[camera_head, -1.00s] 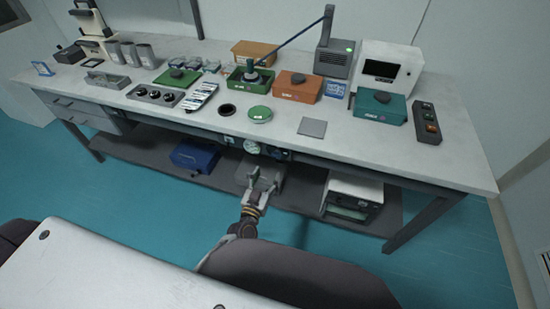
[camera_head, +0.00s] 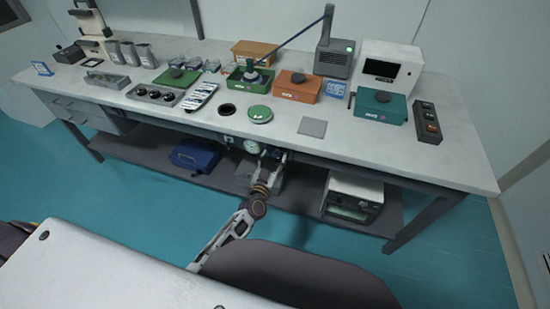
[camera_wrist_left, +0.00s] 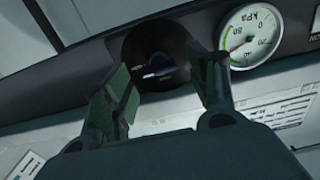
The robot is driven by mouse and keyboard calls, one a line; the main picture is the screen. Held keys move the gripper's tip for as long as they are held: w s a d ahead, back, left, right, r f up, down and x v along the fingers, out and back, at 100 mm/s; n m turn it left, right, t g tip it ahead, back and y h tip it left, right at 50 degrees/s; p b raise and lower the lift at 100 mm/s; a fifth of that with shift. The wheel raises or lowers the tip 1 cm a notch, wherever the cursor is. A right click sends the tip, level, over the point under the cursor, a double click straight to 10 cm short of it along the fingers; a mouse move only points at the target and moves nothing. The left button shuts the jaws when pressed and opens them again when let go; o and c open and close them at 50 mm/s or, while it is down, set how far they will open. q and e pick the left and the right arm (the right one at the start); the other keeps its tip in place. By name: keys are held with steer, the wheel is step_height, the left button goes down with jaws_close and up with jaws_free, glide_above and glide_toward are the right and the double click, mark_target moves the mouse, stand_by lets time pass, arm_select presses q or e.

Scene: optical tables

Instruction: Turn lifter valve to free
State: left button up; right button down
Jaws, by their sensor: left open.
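The lifter valve is a round black knob with a white pointer mark (camera_wrist_left: 158,68) on the dark front panel under the table edge. In the left wrist view it sits between and beyond the fingertips of my left gripper (camera_wrist_left: 166,78). The pointer lies nearly level, toward the picture's left. Small lettering near the knob is too blurred to read. In the head view my left gripper (camera_head: 274,158) is open at the panel and largely hides the knob. No contact with the knob can be made out. My right gripper does not show.
A white kPa gauge (camera_wrist_left: 249,38) is close beside the knob; it also shows in the head view (camera_head: 251,147). The table edge overhangs the panel. A lower shelf holds a blue box (camera_head: 196,155) and a white instrument (camera_head: 352,198). The tabletop (camera_head: 185,122) carries several devices.

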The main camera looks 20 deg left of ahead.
arm_select(q)
steer(key=shift+w, duration=0.9)
steer(key=c, duration=1)
